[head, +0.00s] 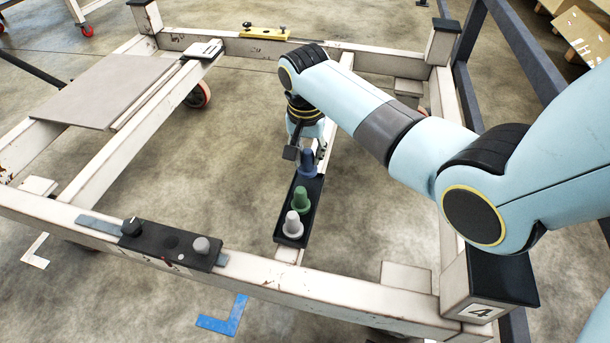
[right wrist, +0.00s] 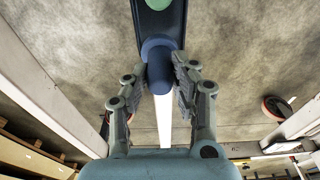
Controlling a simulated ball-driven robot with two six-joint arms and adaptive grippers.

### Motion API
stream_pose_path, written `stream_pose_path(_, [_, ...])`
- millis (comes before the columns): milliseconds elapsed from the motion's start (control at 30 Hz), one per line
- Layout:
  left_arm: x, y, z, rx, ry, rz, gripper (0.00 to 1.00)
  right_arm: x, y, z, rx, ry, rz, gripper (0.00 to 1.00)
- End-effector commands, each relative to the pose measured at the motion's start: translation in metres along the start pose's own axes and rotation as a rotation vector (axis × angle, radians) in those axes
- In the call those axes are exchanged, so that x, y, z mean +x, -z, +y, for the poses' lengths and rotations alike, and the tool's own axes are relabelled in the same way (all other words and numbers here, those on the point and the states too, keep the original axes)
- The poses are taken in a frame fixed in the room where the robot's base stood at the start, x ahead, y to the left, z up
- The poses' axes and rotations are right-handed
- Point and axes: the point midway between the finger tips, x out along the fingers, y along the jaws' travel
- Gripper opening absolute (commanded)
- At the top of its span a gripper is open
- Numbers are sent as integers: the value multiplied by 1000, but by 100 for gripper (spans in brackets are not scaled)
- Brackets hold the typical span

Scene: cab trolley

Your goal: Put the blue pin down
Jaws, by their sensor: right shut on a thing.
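The blue pin (head: 307,163) is at the far end of a narrow black holder (head: 313,205), upright. I cannot tell whether its base is fully seated in the holder. My right gripper (head: 309,152) reaches down from above and is shut on the pin. In the right wrist view the blue pin (right wrist: 159,68) sits between the two fingers of the gripper (right wrist: 163,80), and its lower part meets the dark holder. My left gripper is not in view.
A green pin (head: 301,200) and a pale grey pin (head: 293,226) stand in the same holder, nearer the front. A black plate (head: 170,242) with a black knob and grey knob lies on the trolley's front beam. A grey panel (head: 105,90) covers the far left.

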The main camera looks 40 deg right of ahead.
Motion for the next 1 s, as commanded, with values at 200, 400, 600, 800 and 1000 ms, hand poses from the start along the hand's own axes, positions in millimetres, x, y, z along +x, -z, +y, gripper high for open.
stream_pose_path(200, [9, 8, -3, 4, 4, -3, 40, 27, -3, 0, -2, 0, 0, 0])
stream_pose_path(400, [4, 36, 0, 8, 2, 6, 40, 50, -6, 0, -3, 0, -1, 0])
stream_pose_path(600, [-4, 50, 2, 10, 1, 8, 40, 56, -7, -1, -3, 2, 1, 0])
stream_pose_path(800, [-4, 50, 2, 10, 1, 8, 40, 55, -7, -1, -4, 2, 1, 0])
stream_pose_path(1000, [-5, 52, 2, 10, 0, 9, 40, 58, -7, -1, -4, 2, 1, 34])
